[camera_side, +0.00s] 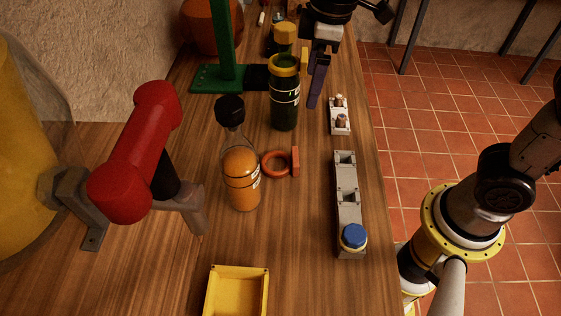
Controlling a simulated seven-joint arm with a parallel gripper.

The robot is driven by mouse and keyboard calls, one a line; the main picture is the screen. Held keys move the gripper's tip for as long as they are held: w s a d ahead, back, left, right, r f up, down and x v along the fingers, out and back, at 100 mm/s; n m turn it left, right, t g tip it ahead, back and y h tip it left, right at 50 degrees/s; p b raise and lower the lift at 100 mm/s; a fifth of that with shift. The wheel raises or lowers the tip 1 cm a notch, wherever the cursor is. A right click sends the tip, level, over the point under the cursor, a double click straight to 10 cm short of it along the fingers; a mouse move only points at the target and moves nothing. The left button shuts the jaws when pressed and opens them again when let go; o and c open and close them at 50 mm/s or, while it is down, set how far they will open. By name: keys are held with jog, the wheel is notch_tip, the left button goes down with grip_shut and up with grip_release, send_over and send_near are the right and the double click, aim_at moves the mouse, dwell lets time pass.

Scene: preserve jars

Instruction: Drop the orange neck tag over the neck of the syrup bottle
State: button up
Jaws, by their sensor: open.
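The orange neck tag (276,164), a ring with an upright tab on its right side, is on the wooden table just right of an amber bottle. That bottle, which looks like the syrup bottle (242,182), stands upright with a narrow clear neck and a black top (230,109). No ring shows around its neck. My gripper (316,95) is at the top of the view, with purple fingers pointing down, beyond and to the right of the tag. It is open, apart from the tag, and I see nothing between its fingers.
A dark green jar with a yellow lid (285,100) stands between bottle and gripper. A green post (225,45) is behind. A red-headed fixture (135,150) is at left. A yellow tray (238,290), a grey rack (346,195) with a blue-lidded jar (353,237) and a small white rack (339,115) stand nearby.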

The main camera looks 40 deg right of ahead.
jog(key=n+g, duration=0.1)
send_over(294, 156)
notch_tip(294, 156, down, 5)
jog(key=f, duration=0.8)
jog(key=shift+w+f, duration=0.2)
jog(key=shift+f, duration=0.1)
jog(key=shift+s+f, duration=0.2)
jog(key=shift+f, duration=2.4)
jog(key=c, duration=1.3)
